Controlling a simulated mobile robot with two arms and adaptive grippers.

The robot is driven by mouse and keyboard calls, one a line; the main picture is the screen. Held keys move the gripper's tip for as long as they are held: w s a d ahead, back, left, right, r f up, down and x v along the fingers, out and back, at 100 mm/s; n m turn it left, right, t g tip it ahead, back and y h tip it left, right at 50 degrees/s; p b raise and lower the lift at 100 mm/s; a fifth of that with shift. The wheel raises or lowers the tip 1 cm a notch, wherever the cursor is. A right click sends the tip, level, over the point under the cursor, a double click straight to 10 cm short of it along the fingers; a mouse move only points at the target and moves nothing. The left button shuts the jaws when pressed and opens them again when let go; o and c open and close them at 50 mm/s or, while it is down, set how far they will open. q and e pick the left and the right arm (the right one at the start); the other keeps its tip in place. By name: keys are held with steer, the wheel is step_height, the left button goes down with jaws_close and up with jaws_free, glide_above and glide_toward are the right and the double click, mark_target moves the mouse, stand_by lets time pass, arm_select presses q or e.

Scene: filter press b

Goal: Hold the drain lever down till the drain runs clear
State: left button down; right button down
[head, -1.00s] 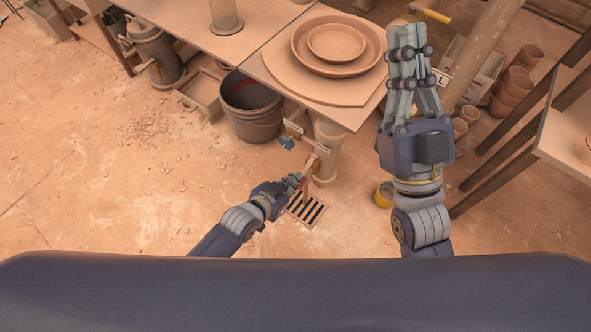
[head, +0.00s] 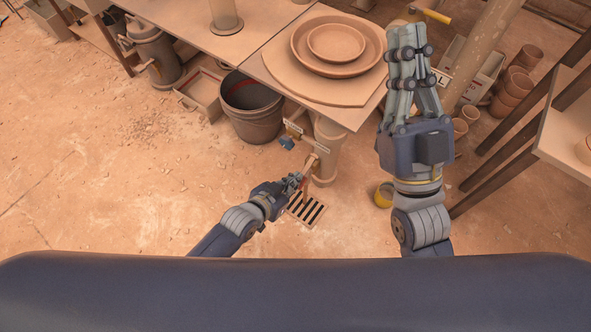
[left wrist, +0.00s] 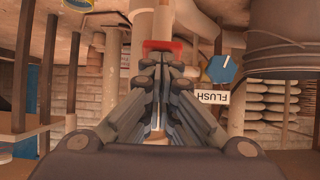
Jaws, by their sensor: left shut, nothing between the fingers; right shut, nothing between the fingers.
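In the left wrist view a red piece (left wrist: 163,46), which looks like the drain lever, sits right at the fingertips (left wrist: 161,62). I cannot tell whether they touch. A slotted floor drain (head: 308,211) lies below the gripper. A thin reddish-brown streak shows beside the fingers; whether it is liquid is unclear. My right gripper (head: 405,40) is shut and empty, raised at the right of the table.
A blue knob (left wrist: 222,69) sits near a FLUSH label (left wrist: 213,97) in the left wrist view. A dark bucket (head: 251,110) stands left of the cylinder. Dishes (head: 337,43) rest on the table. A yellow mug (head: 384,195) stands on the floor.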

stand_by(0.5)
